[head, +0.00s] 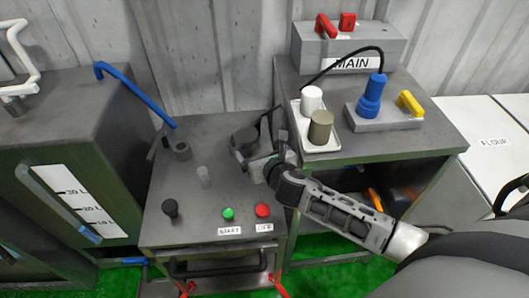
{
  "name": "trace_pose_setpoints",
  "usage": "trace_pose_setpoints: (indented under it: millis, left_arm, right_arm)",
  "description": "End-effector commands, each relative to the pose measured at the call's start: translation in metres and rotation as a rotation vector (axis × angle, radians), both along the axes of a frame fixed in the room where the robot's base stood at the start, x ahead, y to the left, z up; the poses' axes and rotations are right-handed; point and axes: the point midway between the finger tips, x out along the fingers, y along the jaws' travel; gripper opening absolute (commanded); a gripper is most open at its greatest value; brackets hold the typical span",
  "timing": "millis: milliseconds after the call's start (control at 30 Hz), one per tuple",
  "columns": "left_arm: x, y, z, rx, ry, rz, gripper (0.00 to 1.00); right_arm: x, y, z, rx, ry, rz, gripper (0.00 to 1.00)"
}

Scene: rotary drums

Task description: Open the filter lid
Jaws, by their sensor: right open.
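A dark grey round cap (244,137), which looks like the filter lid, sits at the right rear of the grey machine top (185,222). My right gripper (245,157) is open at the front right side of this cap. Its fingers partly cover the cap, so I cannot tell whether they touch it. The cap appears to be down on the machine. My left gripper is out of view.
Green (228,213) and red (262,210) buttons and a black knob (170,208) stand on the machine top. A blue pipe (135,92) crosses at left. At right, a higher cabinet holds a white tray (329,147) with two cylinders and a blue-handled device (371,95).

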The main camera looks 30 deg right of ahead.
Motion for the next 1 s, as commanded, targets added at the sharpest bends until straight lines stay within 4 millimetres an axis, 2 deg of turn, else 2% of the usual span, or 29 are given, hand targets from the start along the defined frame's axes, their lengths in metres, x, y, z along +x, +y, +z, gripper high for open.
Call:
trace_pose_setpoints:
  millis: [33, 200, 567, 667, 767, 867, 900, 967, 1000]
  left_arm:
    - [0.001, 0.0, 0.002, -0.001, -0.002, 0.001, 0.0]
    - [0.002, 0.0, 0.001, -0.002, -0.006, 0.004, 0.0]
    - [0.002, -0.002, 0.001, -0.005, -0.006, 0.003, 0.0]
    - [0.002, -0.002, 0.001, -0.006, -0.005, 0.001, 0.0]
    - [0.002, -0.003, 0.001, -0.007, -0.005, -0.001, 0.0]
    - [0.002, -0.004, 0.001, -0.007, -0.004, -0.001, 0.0]
    - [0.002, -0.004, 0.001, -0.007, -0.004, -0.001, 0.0]
    - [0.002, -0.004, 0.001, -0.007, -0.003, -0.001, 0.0]
    - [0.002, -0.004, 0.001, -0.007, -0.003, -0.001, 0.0]
  right_arm:
    - [-0.009, 0.001, 0.004, 0.0, 0.001, 0.003, 0.94]
    - [-0.025, 0.003, 0.01, 0.0, 0.001, 0.001, 0.94]
    - [-0.029, 0.003, 0.012, 0.0, -0.001, 0.001, 0.94]
    - [-0.03, 0.004, 0.011, 0.015, 0.002, -0.003, 0.66]
    - [-0.038, 0.009, 0.004, 0.109, 0.015, -0.029, 0.38]
    - [-0.054, 0.02, -0.01, 0.33, 0.047, -0.095, 0.1]
    - [-0.064, 0.026, -0.017, 0.461, 0.066, -0.143, 0.0]
    - [-0.083, 0.037, -0.031, 0.707, 0.105, -0.239, 0.0]
    - [-0.097, 0.045, -0.039, 0.892, 0.132, -0.321, 0.0]
